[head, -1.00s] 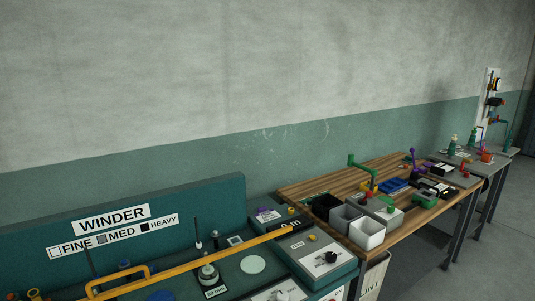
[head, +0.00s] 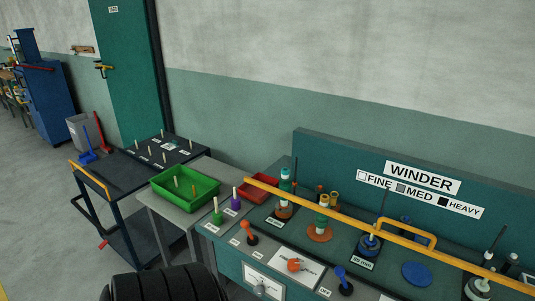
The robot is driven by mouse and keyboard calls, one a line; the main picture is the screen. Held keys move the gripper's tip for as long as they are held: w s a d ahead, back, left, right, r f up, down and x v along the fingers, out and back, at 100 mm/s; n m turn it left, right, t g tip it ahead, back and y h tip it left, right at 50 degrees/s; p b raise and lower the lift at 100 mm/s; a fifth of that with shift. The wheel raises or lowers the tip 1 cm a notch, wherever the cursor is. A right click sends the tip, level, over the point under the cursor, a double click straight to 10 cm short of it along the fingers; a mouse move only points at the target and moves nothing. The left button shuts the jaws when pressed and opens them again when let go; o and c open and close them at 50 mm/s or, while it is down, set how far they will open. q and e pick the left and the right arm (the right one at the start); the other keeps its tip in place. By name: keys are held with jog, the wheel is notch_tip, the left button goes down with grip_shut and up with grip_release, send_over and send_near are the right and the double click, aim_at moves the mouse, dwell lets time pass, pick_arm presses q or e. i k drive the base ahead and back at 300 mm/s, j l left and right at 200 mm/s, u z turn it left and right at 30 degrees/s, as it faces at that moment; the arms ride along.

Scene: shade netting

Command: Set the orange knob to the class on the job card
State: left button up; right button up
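An orange knob (head: 294,265) sits on a white plate on the front panel of the teal winder bench (head: 228,262), low in the middle of the head view. Its plate markings are too small to read. The WINDER sign (head: 422,178) stands on the back panel, above a legend (head: 420,195) reading FINE with a white square, MED with grey, HEAVY with black. I cannot pick out a job card. Neither of my grippers is in view; a dark ribbed part, likely mine, fills the lower left.
A yellow rail (head: 350,228) runs across the bench above several spools on posts. An orange-topped lever (head: 250,238) and a blue lever (head: 342,278) flank the knob. A green tray (head: 185,203) stands left, beside a dark cart (head: 120,170). Floor at far left is clear.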

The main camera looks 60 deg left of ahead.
aim_at(293, 265)
jog(key=u, duration=1.85)
